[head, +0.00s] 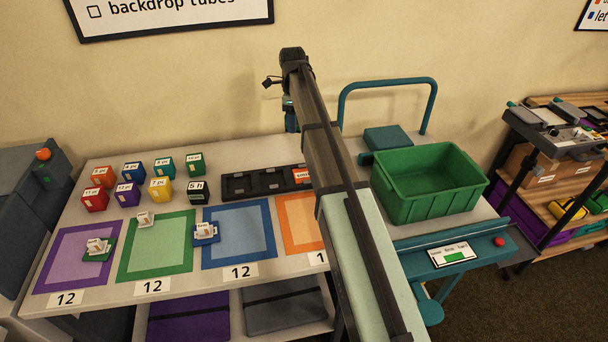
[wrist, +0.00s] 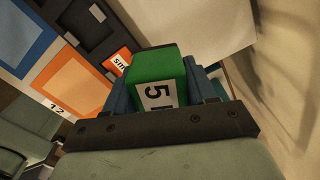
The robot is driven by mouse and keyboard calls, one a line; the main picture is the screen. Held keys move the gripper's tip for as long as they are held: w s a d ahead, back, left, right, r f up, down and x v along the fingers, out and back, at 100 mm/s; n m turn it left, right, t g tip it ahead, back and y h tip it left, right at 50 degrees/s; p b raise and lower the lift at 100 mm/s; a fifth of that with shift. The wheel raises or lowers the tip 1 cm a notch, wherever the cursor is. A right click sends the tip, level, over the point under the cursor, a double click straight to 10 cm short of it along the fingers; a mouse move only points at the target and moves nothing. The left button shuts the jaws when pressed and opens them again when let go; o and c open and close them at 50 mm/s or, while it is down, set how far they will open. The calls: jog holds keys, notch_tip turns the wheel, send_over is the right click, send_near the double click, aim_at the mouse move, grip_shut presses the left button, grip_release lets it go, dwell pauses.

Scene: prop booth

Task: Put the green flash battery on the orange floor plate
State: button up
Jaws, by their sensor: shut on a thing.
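In the wrist view my gripper (wrist: 162,82) is shut on the green flash battery (wrist: 155,64), a green block with a white label showing a 5. One finger is on each side of it. In the head view my gripper (head: 290,115) is raised above the back of the table, and the battery cannot be made out there. The orange floor plate (head: 288,208) lies at the front right of the table, partly hidden by my arm. It also shows in the wrist view (wrist: 45,79), left of the held battery, apart from it.
Purple (head: 48,259), green (head: 126,258) and blue (head: 211,252) plates lie left of the orange one, with small items on them. Several coloured boxes stand behind. A dark tray (head: 233,186) holds an orange-labelled piece. A green bin (head: 425,203) sits on the teal cart.

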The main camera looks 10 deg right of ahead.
aim_at(305, 174)
jog(key=s+d+f+n, duration=0.1)
jog(key=s+n, duration=0.1)
jog(key=s, duration=0.8)
jog(key=shift+s+d+f+n, duration=0.15)
jog(key=shift+f+n, duration=0.5)
jog(key=shift+f, duration=1.85)
jog(key=shift+s+f+n, duration=0.1)
jog(key=shift+f+n, duration=0.55)
jog(key=shift+f, duration=1.85)
jog(key=shift+f, duration=0.1)
jog(key=o, duration=1.3)
notch_tip(305, 174, up, 12)
